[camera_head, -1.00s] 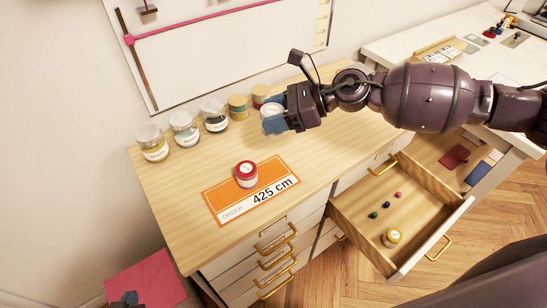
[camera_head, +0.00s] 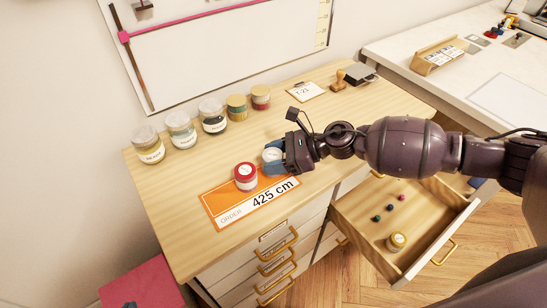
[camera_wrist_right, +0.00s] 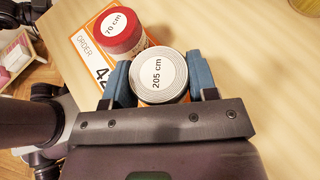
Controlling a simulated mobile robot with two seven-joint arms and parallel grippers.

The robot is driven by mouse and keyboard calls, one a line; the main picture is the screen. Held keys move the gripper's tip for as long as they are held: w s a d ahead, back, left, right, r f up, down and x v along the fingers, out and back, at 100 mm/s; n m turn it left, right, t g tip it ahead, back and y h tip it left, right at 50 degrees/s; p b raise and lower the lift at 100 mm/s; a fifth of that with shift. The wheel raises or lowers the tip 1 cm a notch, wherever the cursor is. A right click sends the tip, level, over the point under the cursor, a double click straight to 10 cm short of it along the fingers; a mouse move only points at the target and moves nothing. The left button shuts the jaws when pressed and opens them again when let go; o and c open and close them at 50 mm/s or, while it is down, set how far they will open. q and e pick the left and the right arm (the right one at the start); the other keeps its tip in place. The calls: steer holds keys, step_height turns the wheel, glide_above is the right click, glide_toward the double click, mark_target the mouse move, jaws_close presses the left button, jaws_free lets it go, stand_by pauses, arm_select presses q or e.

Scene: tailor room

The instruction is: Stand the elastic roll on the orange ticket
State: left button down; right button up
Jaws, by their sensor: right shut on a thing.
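The orange ticket (camera_head: 222,207) lies on the wooden cabinet top, reading "ORDER 425 cm". A red elastic roll (camera_head: 246,177) stands upright on it; its top reads "70 cm" in the right wrist view (camera_wrist_right: 119,26). My right gripper (camera_head: 275,160) is shut on a white elastic roll (camera_head: 271,154), marked "205 cm" in the right wrist view (camera_wrist_right: 158,74). The white roll is upright, at the ticket's far right corner, beside the red roll. Whether its base touches the ticket is hidden.
Several lidded jars and rolls (camera_head: 212,115) stand along the back. A clipboard tag (camera_head: 305,92) and a stamp (camera_head: 339,79) lie at the far right. An open drawer (camera_head: 370,222) holds small spools and a yellow-topped roll (camera_head: 396,242). The cabinet's left part is clear.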

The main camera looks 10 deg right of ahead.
steer(key=shift+f, duration=0.1)
steer(key=shift+f, duration=0.15)
steer(key=o, duration=0.9)
steer(key=shift+c, duration=0.2)
steer(key=shift+o, duration=0.2)
steer(key=shift+d+r, duration=0.15)
steer(key=shift+r, duration=0.2)
steer(key=v, duration=1.1)
steer(key=shift+s+d+r+b, duration=0.1)
steer(key=shift+d+r+b, duration=0.05)
steer(key=shift+d+b, duration=0.2)
